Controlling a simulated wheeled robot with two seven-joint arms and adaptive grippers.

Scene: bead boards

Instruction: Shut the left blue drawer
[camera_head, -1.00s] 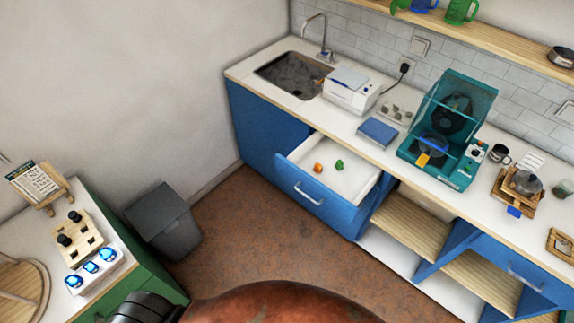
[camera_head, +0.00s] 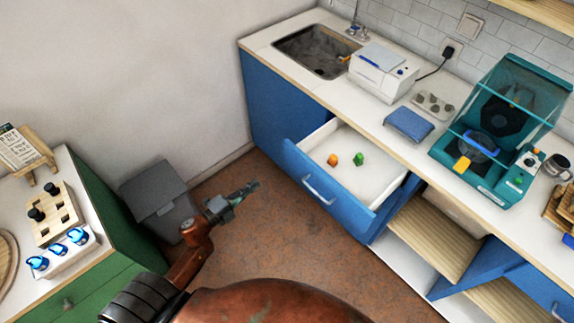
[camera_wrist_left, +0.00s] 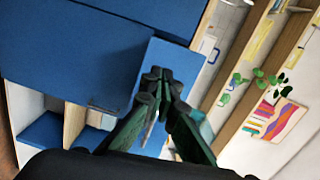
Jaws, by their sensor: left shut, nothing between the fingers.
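The left blue drawer (camera_head: 325,193) stands pulled open under the counter in the head view. Its white inside (camera_head: 385,172) holds a small orange item (camera_head: 333,159) and a small green item (camera_head: 360,159). My left gripper (camera_head: 254,185) is shut and empty over the brown floor, to the left of the drawer front and apart from it. The left wrist view shows its closed fingers (camera_wrist_left: 158,76) in front of blue cabinet panels; I cannot tell which panel is the drawer's. My right gripper is not in view.
A grey bin (camera_head: 160,205) stands against the wall left of my gripper. A green cabinet (camera_head: 110,255) is at the left. Open wooden shelves (camera_head: 432,235) lie right of the drawer. Brown floor (camera_head: 285,235) is clear before the drawer.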

